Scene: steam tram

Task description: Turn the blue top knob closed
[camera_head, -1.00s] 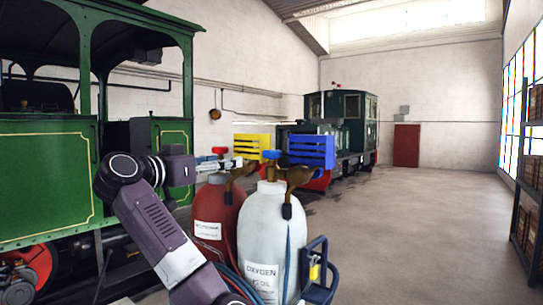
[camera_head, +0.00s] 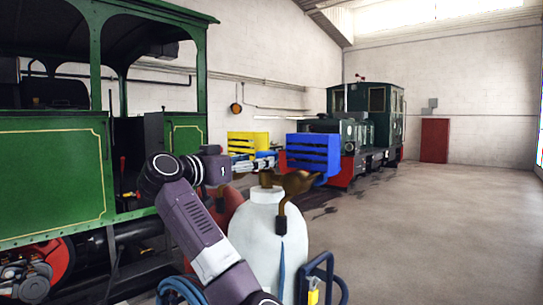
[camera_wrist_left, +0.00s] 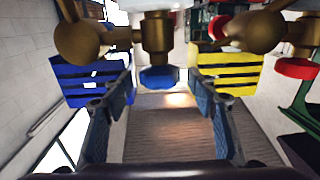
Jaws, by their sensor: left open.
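The blue top knob (camera_wrist_left: 158,77) shows in the left wrist view, on a brass valve (camera_wrist_left: 157,35), in the gap between the fingertips of my left gripper (camera_wrist_left: 160,80). The fingers are apart, and I cannot tell whether either touches the knob. In the head view my left gripper (camera_head: 262,163) reaches in from the left, above the white oxygen cylinder (camera_head: 262,235). The knob is hard to make out there behind the gripper. My right gripper is not in view.
A blue slatted box (camera_head: 313,154) and a yellow slatted box (camera_head: 247,143) flank the valves. A red cylinder (camera_head: 229,203) stands behind my arm. Another valve's red knob (camera_wrist_left: 297,68) shows in the wrist view. The floor at right is clear.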

